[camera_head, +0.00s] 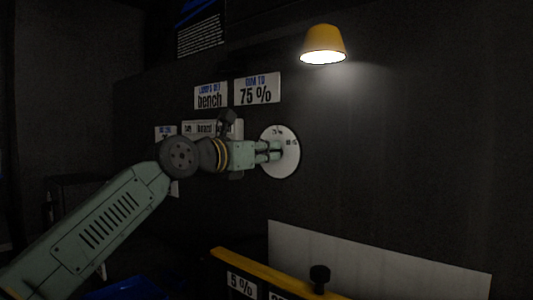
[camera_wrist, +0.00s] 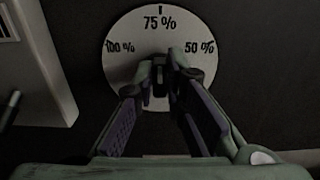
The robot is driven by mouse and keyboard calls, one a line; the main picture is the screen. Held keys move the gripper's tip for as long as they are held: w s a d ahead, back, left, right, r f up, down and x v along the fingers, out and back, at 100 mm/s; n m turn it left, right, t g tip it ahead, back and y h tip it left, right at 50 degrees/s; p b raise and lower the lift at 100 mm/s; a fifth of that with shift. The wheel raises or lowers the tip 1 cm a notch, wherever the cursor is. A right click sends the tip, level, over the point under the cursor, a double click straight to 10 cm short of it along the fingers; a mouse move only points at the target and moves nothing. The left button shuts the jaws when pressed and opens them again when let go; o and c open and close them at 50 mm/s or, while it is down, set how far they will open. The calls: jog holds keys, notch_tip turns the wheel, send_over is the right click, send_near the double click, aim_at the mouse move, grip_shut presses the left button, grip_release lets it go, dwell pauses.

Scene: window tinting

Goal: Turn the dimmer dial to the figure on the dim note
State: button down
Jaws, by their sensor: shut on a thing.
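The dim note (camera_head: 257,89) on the dark wall reads "DIM TO 75 %". The dimmer dial is a round white plate (camera_head: 291,153) to the right of my arm's end. In the wrist view the dial plate (camera_wrist: 125,65) shows 100 % at left, 75 % at top and 50 % at right, with a dark tick above 75 %. My gripper (camera_head: 272,151) is at the middle of the plate. In the wrist view its fingers (camera_wrist: 161,85) are shut on the dark dial knob (camera_wrist: 159,62). The fingers cover most of the knob, and I cannot make out where it points.
A lit yellow lamp (camera_head: 323,44) hangs above right. A note reading "bench" (camera_head: 211,96) is left of the dim note. A pale panel (camera_wrist: 38,70) stands left of the dial. Below are a yellow-edged rack (camera_head: 260,268) and a pale sheet (camera_head: 380,263).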

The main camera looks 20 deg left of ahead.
jog(key=c, duration=1.6)
grip_release()
jog(key=shift+c, duration=0.2)
jog(key=v, duration=1.2)
